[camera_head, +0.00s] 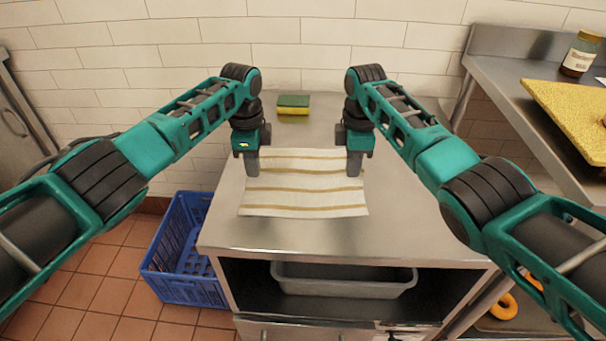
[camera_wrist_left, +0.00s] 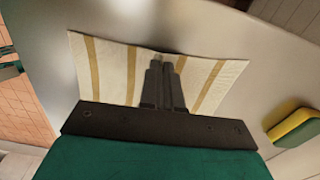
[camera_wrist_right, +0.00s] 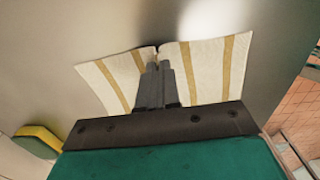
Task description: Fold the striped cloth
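The striped cloth (camera_head: 305,197), white with tan stripes, lies spread as a single sheet on the steel counter. My left gripper (camera_head: 252,166) is at its left edge, towards the back. My right gripper (camera_head: 354,165) is at its right edge, opposite. In the left wrist view the fingers (camera_wrist_left: 162,72) are together and the cloth (camera_wrist_left: 112,70) dips at their tips. In the right wrist view the fingers (camera_wrist_right: 155,72) are also together, and the cloth (camera_wrist_right: 205,70) has a notch there. Both appear to pinch the edges. The cloth between the fingers is hidden.
A green and yellow sponge (camera_head: 293,105) lies on the counter (camera_head: 290,240) behind the cloth. The counter is bare in front of the cloth. A blue crate (camera_head: 185,288) stands on the floor at left. A higher steel table with a yellow board (camera_head: 570,108) and jar (camera_head: 580,54) is at right.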

